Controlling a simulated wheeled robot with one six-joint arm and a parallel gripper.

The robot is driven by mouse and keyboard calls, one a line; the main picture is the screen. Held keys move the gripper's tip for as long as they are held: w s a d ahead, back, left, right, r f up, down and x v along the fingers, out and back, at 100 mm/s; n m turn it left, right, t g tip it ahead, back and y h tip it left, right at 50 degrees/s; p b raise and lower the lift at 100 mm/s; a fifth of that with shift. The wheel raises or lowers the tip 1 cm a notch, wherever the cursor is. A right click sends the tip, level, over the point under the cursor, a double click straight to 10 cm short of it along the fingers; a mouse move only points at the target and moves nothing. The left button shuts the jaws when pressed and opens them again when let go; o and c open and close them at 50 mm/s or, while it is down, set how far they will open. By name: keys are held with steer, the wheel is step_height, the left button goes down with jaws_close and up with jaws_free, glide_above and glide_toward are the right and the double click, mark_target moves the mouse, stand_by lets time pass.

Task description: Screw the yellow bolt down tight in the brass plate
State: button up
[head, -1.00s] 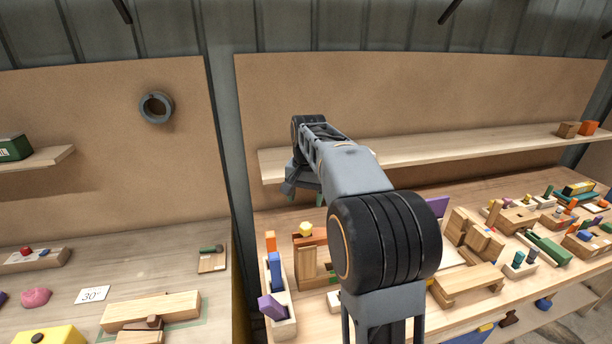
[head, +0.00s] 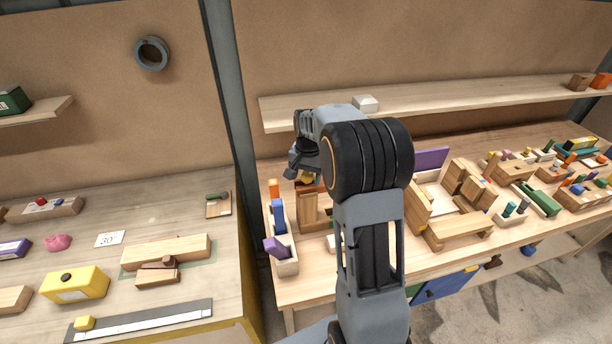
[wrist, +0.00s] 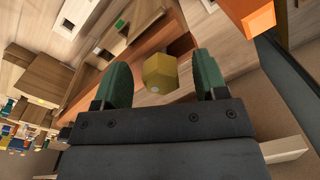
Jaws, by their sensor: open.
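The yellow bolt (wrist: 160,72) shows its six-sided head in the wrist view, between the two green fingers of my gripper (wrist: 164,80). The fingers are apart, with a visible gap on each side of the head. In the head view a bit of the yellow bolt (head: 306,178) shows just below my gripper (head: 299,168), which my arm partly covers. A reddish-brown piece (wrist: 184,44) lies beside and beneath the bolt; I cannot tell whether it is the brass plate. The bolt's shank and how deep it sits are hidden.
An orange block (wrist: 245,14) is close to the right finger in the wrist view. A rack with orange, blue and purple blocks (head: 281,240) stands left of the wooden stand (head: 308,212). A shelf (head: 440,98) runs behind. Wooden fixtures crowd the bench to the right.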

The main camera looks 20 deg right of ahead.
steer(key=shift+f, duration=0.5)
steer(key=c, duration=1.1)
steer(key=m, duration=0.5)
steer(key=shift+w+a+f+m, duration=0.15)
steer(key=shift+a+f+m, duration=0.05)
steer(key=shift+m, duration=0.2)
steer(key=shift+a+f+m, duration=0.1)
steer(key=shift+m, duration=1)
